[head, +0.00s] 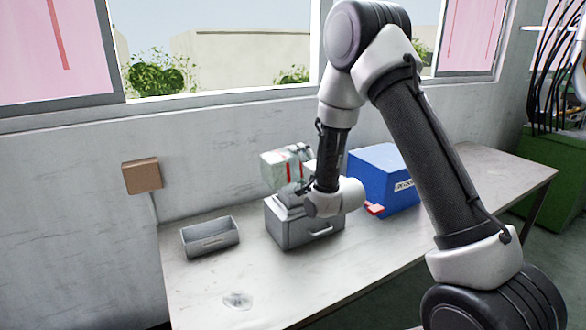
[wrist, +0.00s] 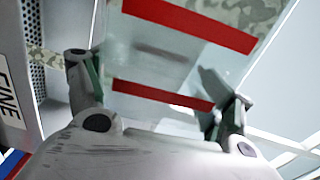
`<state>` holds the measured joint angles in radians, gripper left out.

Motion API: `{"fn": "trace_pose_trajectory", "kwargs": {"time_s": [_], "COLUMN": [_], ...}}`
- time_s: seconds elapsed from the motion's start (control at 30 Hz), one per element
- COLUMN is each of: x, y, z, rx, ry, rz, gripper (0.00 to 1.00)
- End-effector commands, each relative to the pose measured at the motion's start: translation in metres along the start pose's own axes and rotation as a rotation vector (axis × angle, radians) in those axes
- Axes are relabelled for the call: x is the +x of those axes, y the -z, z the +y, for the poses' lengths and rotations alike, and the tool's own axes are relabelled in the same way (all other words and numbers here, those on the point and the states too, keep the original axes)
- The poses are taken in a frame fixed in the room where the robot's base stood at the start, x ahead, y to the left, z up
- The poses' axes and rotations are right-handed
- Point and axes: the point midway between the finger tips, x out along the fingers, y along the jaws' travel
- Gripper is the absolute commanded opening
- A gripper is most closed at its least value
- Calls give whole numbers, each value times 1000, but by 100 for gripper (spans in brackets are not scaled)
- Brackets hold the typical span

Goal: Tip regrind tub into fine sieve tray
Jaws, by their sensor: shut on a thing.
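My gripper (wrist: 160,100) is shut on a pale, see-through tub (wrist: 175,65) with red bands. In the head view the tub (head: 279,168) is held above a grey box (head: 312,232) with a front handle, and its red band runs nearly upright, so the tub looks tipped on its side. Mottled grey-green patches show on it; I cannot tell how much it holds. In the wrist view a grey perforated piece (wrist: 40,75) labelled "FINE" is at the left, close beside the tub. I cannot tell for sure which head-view container bears this label. My wrist hides part of the grey box.
A smaller open grey bin (head: 210,240) stands at the left of the table (head: 270,300). A blue box (head: 383,172) with a label and a red part stands right of my gripper. A brown block (head: 141,176) is on the wall. The front of the table is mostly clear.

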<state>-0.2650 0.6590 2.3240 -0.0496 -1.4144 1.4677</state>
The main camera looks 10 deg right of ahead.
Motion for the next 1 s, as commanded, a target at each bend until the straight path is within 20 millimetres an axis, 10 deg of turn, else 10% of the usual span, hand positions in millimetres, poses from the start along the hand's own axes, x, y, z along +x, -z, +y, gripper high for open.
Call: {"fn": "trace_pose_trajectory", "kwargs": {"time_s": [0.3, 1.0], "x": [0, 0], "y": [14, 15], "z": [-3, -3], "rx": [327, 359], "ry": [1, 0], "rz": [0, 0], "gripper": [29, 29]}}
